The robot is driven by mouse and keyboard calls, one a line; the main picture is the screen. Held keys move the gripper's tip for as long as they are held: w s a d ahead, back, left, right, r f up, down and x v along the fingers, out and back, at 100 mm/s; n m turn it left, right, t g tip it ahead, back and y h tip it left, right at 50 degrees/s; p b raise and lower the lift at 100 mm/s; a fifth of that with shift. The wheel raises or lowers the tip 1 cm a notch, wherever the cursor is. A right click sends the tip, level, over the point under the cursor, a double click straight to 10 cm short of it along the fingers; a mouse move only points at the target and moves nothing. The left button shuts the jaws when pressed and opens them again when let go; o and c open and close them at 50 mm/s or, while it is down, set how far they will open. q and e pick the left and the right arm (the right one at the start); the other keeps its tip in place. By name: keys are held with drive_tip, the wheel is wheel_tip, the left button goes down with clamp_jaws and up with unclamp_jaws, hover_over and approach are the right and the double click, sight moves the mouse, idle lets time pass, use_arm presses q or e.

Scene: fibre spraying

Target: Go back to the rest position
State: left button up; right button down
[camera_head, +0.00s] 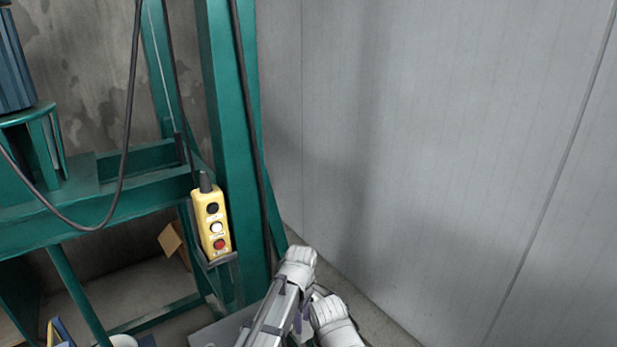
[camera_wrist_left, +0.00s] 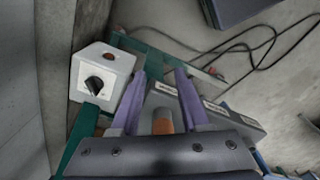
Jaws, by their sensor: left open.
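My left gripper (camera_head: 294,302) is low in the head view, partly hidden among pale arm parts; small purple pieces of it show. In the left wrist view its two purple fingers (camera_wrist_left: 160,78) stand apart, with nothing seen clamped between them. A white box with a black rotary knob (camera_wrist_left: 95,86) lies left of the fingers in that view, apart from them. A grey boxy part with pale labels (camera_wrist_left: 240,121) lies behind and right of the fingers. My right gripper cannot be made out in either view.
A green steel frame (camera_head: 228,110) fills the left of the head view. A yellow pendant (camera_head: 211,221) with black, white and red buttons hangs on it. A grey panel wall (camera_head: 430,150) fills the right. Dark cables (camera_wrist_left: 262,45) lie on the floor in the wrist view.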

use_arm(q)
drive_tip(key=s+a+m, duration=1.1)
drive_tip(key=a+m, duration=0.2)
drive_tip(key=a, duration=0.2)
drive_tip(key=s+d+m+y, duration=0.1)
drive_tip(key=s+d+m, duration=0.3)
drive_tip(key=d, duration=0.6)
drive_tip(key=shift+s+d+r, duration=0.15)
drive_tip(key=shift+s+d, duration=0.2)
drive_tip(key=shift+s, duration=0.4)
idle(0.6)
